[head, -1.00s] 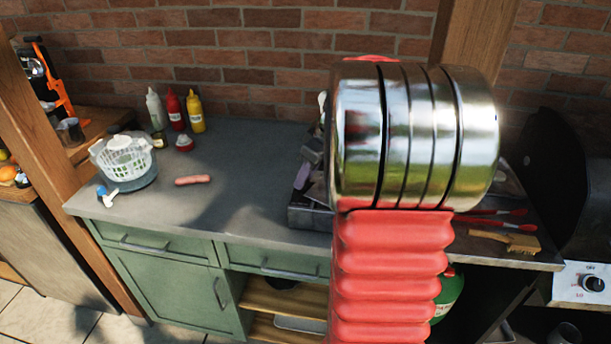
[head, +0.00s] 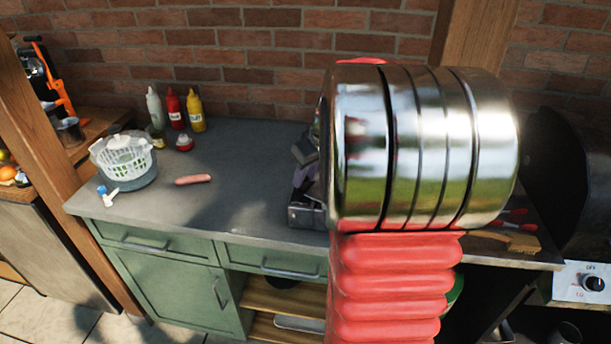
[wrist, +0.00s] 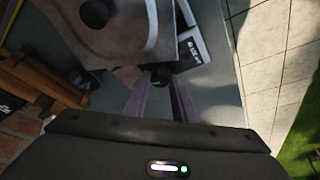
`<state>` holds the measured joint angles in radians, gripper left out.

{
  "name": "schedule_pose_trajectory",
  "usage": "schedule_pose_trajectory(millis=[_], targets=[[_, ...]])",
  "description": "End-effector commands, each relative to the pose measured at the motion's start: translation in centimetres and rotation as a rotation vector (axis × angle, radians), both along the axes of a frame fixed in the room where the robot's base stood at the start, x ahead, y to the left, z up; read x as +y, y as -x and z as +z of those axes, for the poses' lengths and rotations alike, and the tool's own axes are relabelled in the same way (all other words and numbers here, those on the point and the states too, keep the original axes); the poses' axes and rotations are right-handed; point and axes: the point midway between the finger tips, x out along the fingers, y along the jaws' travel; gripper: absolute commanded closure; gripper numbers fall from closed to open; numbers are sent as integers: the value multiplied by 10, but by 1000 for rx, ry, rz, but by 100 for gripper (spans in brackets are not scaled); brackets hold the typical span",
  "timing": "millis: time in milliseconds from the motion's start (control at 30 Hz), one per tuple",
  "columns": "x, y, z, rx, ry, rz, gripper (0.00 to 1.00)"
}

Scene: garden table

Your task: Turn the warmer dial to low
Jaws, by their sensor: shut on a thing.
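In the wrist view the warmer (wrist: 120,28) is a grey appliance with a black knob on top and a small dark label on its pale edge. Its dark dial (wrist: 161,80) sits at the near edge. My gripper (wrist: 162,88) is shut on this dial, one finger on each side. The dial's pointer and marks cannot be read. In the head view only a grey part of the warmer (head: 306,217) shows on the counter, left of my arm. My arm hides the rest, and the dial is not visible there.
A white basket in a bowl (head: 124,160), a sausage (head: 193,179) and sauce bottles (head: 174,108) stand on the grey counter (head: 240,160) at left. A brush (head: 505,240) lies to the right. A white panel at far right bears another knob (head: 592,284).

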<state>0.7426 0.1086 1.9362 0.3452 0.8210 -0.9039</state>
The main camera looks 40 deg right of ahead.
Motion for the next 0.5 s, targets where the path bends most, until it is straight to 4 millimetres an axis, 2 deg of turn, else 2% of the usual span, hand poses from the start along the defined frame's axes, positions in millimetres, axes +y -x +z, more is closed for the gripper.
schedule_pose_trajectory(millis=[500], targets=[[2, -1, 1, -2, 3, -343, 98]])
